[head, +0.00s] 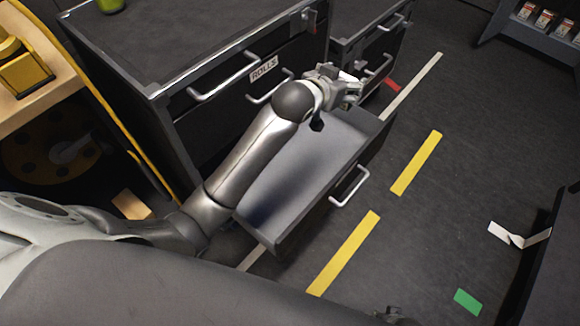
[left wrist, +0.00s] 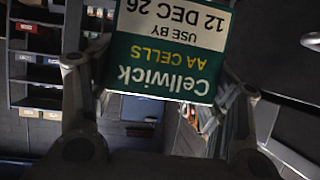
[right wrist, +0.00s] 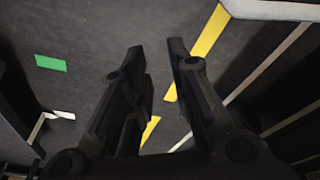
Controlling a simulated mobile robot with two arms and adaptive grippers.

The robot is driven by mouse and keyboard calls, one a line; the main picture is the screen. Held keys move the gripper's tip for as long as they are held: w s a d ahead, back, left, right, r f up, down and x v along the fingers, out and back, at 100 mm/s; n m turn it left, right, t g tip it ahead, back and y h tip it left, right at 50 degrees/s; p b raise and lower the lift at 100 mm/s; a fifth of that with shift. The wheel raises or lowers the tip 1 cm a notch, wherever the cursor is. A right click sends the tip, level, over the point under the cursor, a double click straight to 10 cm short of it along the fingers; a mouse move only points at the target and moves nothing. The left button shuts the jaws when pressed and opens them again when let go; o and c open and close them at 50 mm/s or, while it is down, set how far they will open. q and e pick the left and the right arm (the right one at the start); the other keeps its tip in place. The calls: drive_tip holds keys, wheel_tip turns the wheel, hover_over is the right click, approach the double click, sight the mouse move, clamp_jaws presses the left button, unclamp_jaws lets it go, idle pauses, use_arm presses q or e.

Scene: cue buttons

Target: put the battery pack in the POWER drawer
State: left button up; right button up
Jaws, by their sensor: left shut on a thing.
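The battery pack (left wrist: 165,50) is a green and white box with the label "Cellwick AA CELLS", upside down in the left wrist view. My left gripper (head: 347,88) is shut on it, with a finger on each side. In the head view the pack is mostly hidden or too small to make out. One drawer (head: 300,180) is pulled out, and my left forearm crosses over it, with the gripper near its far end. Its front has a handle, but no readable name shows. My right gripper (right wrist: 156,52) is empty, its fingers apart above the floor.
A dark cabinet (head: 170,85) stands left of the open drawer, with a closed drawer labelled ROLLS (head: 264,68). Another cabinet (head: 375,45) stands behind. A shelf with small boxes (head: 530,37) is at the top right.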

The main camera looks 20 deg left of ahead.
use_arm(q)
drive_tip(key=w+d+f+b, duration=0.1)
drive_tip(key=w+f+b, duration=0.25)
drive_tip(key=f, duration=0.45)
drive_tip(key=w+d+f+b, duration=0.1)
drive_tip(key=w+f+b, duration=0.25)
drive_tip(key=f, duration=0.55)
drive_tip(key=shift+m+h, duration=0.3)
drive_tip(key=shift+h, duration=0.1)
drive_tip(key=s+a+f+b, duration=0.1)
drive_tip(key=s+a+f, duration=0.2)
drive_tip(key=f, duration=0.1)
drive_tip(key=s+a+f+b, duration=0.1)
drive_tip(key=s+a+f, duration=0.2)
drive_tip(key=s+f, duration=0.1)
drive_tip(key=s+a+f+b, duration=0.2)
drive_tip(key=s+a+f, duration=0.1)
drive_tip(key=s+f, duration=0.1)
drive_tip(key=shift+s+a+f, duration=0.1)
drive_tip(key=shift+s+f, duration=0.05)
drive_tip(key=shift+f, duration=0.25)
use_arm(e)
wheel_tip(320, 180, up, 15)
drive_tip(key=w+t, duration=0.1)
drive_tip(key=w, duration=0.1)
drive_tip(key=shift+r, duration=0.2)
drive_tip(key=shift+w, duration=0.1)
